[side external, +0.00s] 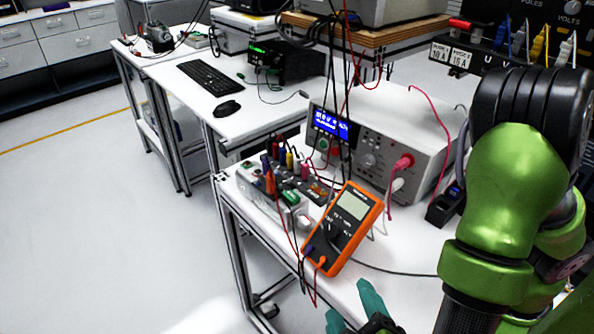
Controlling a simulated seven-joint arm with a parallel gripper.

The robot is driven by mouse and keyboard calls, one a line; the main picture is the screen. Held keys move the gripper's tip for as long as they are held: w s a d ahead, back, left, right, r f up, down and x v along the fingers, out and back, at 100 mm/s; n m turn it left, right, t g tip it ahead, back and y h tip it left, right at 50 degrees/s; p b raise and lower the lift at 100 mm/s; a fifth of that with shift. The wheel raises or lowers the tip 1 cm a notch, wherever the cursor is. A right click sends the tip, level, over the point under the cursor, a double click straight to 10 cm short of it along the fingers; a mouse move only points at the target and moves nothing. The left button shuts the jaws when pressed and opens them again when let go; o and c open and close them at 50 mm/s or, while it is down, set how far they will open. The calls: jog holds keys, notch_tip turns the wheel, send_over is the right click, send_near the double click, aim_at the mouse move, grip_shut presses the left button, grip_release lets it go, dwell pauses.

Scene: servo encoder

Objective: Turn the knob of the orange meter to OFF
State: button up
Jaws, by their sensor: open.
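The orange meter (345,229) stands tilted back near the front edge of the white bench, with a grey display (354,206) at its top. Its dark round knob (333,231) sits in the middle of the face; the pointer's setting is too small to read. Leads plug into its lower end. My gripper (356,309) shows at the bottom edge, with teal fingers. It is open, below and to the right of the meter in the picture, and apart from it. Its lower part is cut off by the frame.
A white bench instrument (392,140) with a blue screen stands behind the meter. A block with several coloured plugs (285,185) is to its left. Red and black leads hang around the meter. A small black box (446,204) is at right. Bare bench (405,258) lies right of the meter.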

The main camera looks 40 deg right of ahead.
jog(key=w+d+n+g+y, duration=0.1)
jog(key=d+n+g, duration=0.2)
jog(key=d+g, duration=0.6)
jog(key=w+d+r+m+t+y, duration=0.2)
jog(key=w+d+r+m+y, duration=0.1)
jog(key=d+r+m+y, duration=0.1)
jog(key=w+d+r+m+t+y, duration=0.2)
jog(key=w+d+r+m+y, duration=0.2)
jog(key=d+r, duration=0.5)
jog(key=shift+w+m+t+y, duration=0.3)
jog(key=shift+m+t+y, duration=0.1)
jog(key=shift+m+y, duration=0.4)
